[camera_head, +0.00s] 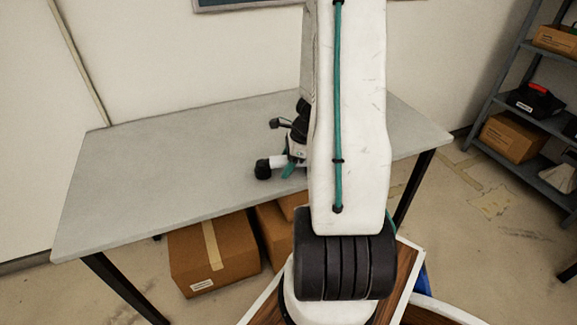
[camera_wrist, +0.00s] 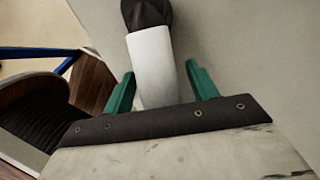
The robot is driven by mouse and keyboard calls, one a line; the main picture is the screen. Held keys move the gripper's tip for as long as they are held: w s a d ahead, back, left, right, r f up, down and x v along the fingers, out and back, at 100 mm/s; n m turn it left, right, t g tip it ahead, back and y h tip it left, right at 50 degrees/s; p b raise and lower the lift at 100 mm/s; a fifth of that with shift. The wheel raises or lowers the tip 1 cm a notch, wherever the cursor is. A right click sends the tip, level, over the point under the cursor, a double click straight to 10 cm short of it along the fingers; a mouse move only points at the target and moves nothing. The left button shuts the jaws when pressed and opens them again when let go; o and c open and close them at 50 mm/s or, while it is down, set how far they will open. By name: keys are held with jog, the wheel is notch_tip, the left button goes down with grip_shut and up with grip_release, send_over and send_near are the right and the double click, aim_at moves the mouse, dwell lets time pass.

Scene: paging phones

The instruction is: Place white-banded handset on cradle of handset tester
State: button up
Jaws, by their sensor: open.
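The handset shows a white band (camera_head: 278,161) and a black end (camera_head: 262,169) at the middle of the grey table in the head view. In the wrist view, its white part (camera_wrist: 152,62) lies between my gripper's teal fingers, with the black end (camera_wrist: 146,14) beyond them. My gripper (camera_wrist: 160,72) is open, one finger on each side of the white part. A gap shows beside the right finger; contact on the left is unclear. The rest of the handset is hidden by my gripper and arm. I cannot make out the handset tester or its cradle in either view.
The grey table (camera_head: 170,165) is bare to the left of my gripper. Cardboard boxes (camera_head: 213,258) stand on the floor beneath it. A shelf rack (camera_head: 535,112) with boxes and a black-and-red item (camera_head: 536,101) stands at right. My arm covers the table's right-centre part.

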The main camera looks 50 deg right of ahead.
jog(key=shift+f, duration=0.25)
dwell(0.3)
grip_shut()
jog(key=shift+r, duration=0.1)
